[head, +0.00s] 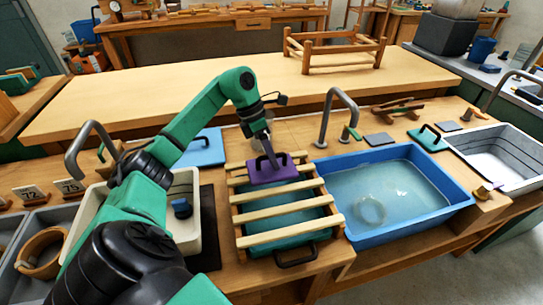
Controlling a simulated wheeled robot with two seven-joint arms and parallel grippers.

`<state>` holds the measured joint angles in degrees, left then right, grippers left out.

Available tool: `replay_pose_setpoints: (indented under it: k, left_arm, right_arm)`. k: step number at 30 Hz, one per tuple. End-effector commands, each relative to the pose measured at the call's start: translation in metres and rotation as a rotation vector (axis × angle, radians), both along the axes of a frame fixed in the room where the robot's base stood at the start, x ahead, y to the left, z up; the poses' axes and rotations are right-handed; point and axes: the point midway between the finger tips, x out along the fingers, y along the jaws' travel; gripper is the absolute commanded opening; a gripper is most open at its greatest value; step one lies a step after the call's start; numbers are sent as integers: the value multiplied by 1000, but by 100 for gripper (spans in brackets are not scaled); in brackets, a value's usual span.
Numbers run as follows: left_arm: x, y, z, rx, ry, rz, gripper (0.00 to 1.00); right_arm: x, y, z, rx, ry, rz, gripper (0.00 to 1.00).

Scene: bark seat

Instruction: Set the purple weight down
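The purple weight (283,174), a flat block with a dark handle on top, is at the far end of the wooden slats (287,219) that lie across the green tub (262,241). My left gripper (267,153) reaches down from above and its fingers are at the handle, appearing shut on it. I cannot tell whether the weight's underside touches the slats or hangs just above them. My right gripper is not in view.
A blue basin (452,203) of water is right of the slats, with a curved tap (325,115) behind. A white basin (187,237) is at left, partly behind my arm. A blue board (204,148) and a green handled block (428,138) lie on the bench. The nearer slats are bare.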

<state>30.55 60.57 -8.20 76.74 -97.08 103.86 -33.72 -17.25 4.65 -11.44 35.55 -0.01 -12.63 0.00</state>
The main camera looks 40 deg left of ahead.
Motion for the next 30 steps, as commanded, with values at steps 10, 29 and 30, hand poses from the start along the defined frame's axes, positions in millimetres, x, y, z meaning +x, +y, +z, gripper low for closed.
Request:
replay_pose_setpoints:
  k: [10,29,30]
  left_arm:
    - [0,0,4,-1,-1,0,48]
    - [-9,47,111,0,-1,1,48]
    - [-9,47,113,0,-1,1,48]
  right_arm:
    - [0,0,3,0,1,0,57]
    - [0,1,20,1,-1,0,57]
    - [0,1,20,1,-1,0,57]
